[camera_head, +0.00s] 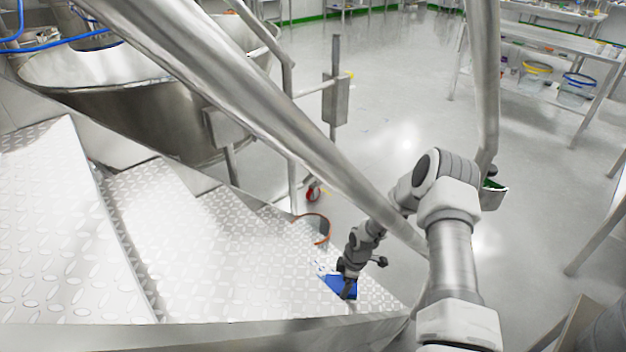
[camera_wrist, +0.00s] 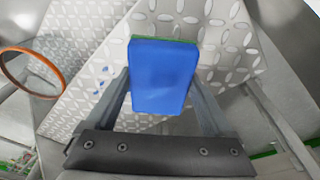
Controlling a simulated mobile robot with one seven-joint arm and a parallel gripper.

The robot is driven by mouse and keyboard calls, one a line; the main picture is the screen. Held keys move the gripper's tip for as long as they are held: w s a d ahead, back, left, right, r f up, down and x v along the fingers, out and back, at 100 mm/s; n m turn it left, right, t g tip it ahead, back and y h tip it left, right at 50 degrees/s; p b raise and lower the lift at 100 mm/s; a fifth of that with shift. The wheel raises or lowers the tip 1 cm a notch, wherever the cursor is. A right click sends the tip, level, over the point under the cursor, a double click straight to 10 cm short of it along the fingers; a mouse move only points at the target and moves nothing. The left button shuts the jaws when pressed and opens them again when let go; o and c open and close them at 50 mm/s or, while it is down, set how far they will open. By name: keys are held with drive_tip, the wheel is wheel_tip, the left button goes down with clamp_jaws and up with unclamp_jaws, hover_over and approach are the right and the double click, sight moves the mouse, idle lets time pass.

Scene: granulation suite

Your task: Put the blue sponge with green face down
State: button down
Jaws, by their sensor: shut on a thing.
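The blue sponge (camera_wrist: 162,78) shows large in the wrist view, with a thin green edge along its far side. Its blue face is toward the wrist camera; the green face is mostly hidden. My gripper (camera_wrist: 165,105) is shut on the sponge, one finger at each side. In the head view the sponge (camera_head: 341,286) shows as a blue patch below my gripper (camera_head: 347,291), over the lowest diamond-plate step (camera_head: 262,285). I cannot tell whether the sponge touches the step.
An orange-brown ring (camera_head: 322,229) lies near the step's far edge; it also shows in the wrist view (camera_wrist: 32,72). Thick metal handrails (camera_head: 270,110) cross close to my arm. A large steel vessel (camera_head: 130,105) stands at left. Open floor (camera_head: 420,100) lies beyond.

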drive_tip(key=shift+r, duration=0.1)
drive_tip(key=w+d+r+m+t+h, duration=0.1)
drive_tip(key=d+r+m, duration=0.2)
drive_tip(key=r+m, duration=0.85)
drive_tip(key=d+r+m+t+h, duration=0.1)
drive_tip(key=d+r+m, duration=0.3)
drive_tip(key=r, duration=1.4)
drive_tip(key=s+a+r+p, duration=0.3)
drive_tip(key=s+r+p, duration=0.1)
drive_tip(key=r+p, duration=0.3)
drive_tip(key=s+a+r+p, duration=0.4)
drive_tip(key=r+p, duration=0.4)
drive_tip(key=p, duration=0.3)
drive_tip(key=shift+s+a+r, duration=0.15)
drive_tip(key=shift+s, duration=0.2)
